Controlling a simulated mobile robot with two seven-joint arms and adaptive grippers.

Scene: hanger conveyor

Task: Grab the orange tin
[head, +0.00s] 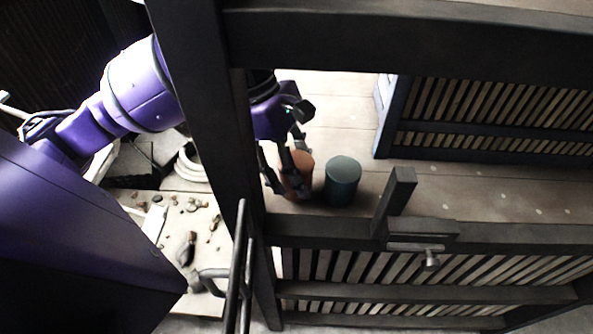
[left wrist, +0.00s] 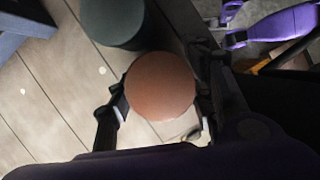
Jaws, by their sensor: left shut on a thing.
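The orange tin (head: 305,162) is a round cylinder standing on the wooden surface inside the dark frame. In the left wrist view its top (left wrist: 160,86) lies between the two fingers. My left gripper (head: 288,178) is shut on the orange tin, one finger on each side, and partly hides it in the head view. A dark green tin (head: 342,180) stands just to the right of the orange tin; it also shows in the left wrist view (left wrist: 114,20). My right gripper is not in view.
A dark post (head: 205,110) and upper beam (head: 400,45) stand in front of my left arm. A low rail with a short upright post (head: 397,195) runs along the near edge. Slatted panels (head: 490,110) stand at the right. The wooden surface right of the green tin is clear.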

